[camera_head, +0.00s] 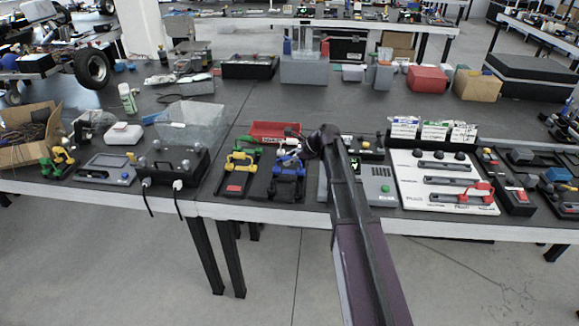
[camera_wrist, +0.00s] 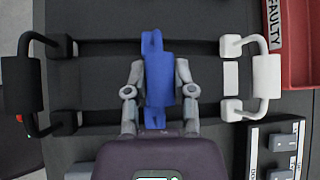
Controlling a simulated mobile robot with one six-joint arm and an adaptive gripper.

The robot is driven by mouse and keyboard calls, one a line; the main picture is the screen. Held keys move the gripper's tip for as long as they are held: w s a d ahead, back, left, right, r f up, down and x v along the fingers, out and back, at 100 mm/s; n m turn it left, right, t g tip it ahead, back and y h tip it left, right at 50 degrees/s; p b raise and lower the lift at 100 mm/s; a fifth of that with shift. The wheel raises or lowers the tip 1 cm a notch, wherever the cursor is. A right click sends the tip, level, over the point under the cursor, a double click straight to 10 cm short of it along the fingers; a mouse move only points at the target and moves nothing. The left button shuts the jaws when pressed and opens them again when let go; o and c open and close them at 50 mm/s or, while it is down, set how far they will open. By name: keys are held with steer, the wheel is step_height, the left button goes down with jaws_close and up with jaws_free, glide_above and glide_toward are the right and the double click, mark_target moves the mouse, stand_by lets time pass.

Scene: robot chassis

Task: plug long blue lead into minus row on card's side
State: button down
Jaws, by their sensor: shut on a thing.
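A solid blue piece (camera_wrist: 157,78), which looks like the blue lead's body, stands between the two fingers of my gripper (camera_wrist: 158,92) in the wrist view. The fingers press on it from both sides. Behind it is a dark board (camera_wrist: 95,75) with a black handle-shaped lead (camera_wrist: 22,85) at left and a white one (camera_wrist: 266,85) at right. Whether the blue piece touches the board cannot be told. In the head view, my gripper (camera_head: 312,146) is partly hidden by my arm, beside a board with blue leads (camera_head: 290,170). I cannot make out the card or a minus row.
A red tray marked FAULTY (camera_wrist: 300,45) is at upper right in the wrist view, with a switch panel (camera_wrist: 278,150) below it. In the head view, a board with green and yellow leads (camera_head: 240,168) lies left, and a white panel (camera_head: 408,182) right.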

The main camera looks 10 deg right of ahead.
steer(key=shift+r, duration=0.1)
step_height(320, 180, up, 10)
steer(key=p, duration=1)
stand_by(0.8)
steer(key=shift+r+p, duration=0.3)
steer(key=shift+p, duration=0.1)
steer(key=shift+a, duration=0.1)
